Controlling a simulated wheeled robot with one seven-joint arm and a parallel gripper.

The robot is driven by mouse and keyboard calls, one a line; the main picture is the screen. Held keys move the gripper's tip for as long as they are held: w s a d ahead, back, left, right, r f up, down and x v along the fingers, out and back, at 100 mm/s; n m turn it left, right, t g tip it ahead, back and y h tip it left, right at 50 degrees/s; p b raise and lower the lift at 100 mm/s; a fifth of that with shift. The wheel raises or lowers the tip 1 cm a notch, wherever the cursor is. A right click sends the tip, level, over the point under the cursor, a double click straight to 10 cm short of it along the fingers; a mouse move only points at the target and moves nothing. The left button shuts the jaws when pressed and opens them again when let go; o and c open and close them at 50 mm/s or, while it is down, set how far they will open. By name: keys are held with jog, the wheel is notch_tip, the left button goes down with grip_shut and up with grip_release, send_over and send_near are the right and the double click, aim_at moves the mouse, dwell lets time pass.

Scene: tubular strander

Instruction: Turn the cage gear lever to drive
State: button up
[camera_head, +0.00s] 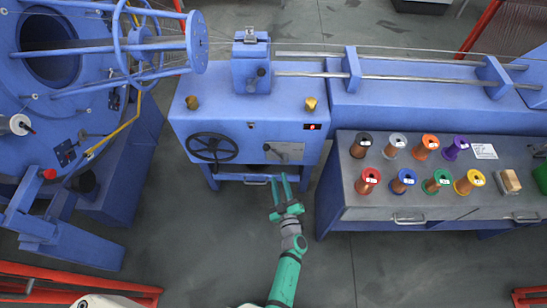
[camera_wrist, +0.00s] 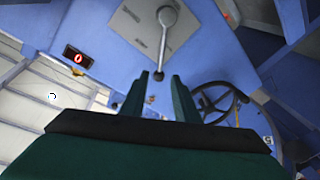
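The gear lever (camera_head: 268,147) sits on a light grey plate (camera_head: 291,150) on the blue cabinet front, right of the black handwheel. In the wrist view, the grey lever (camera_wrist: 164,42) runs from a round hub on the plate (camera_wrist: 137,20) down to a small dark end. My gripper (camera_head: 281,179) has green fingers and is in front of the cabinet, below the plate in the head view. It is open and empty. In the wrist view the lever's dark end appears just beyond the gap between the fingertips (camera_wrist: 162,78); contact does not show.
The black handwheel (camera_head: 212,147) is left of the lever. A red display (camera_head: 312,126) is at upper right. A bench (camera_head: 345,197) with several coloured spools stands to the right. The floor in front is clear.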

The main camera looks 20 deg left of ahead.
jog(key=x, duration=1.1)
jog(key=shift+w+a, duration=0.15)
jog(key=shift+w, duration=0.2)
jog(key=shift+f, duration=0.15)
grip_shut()
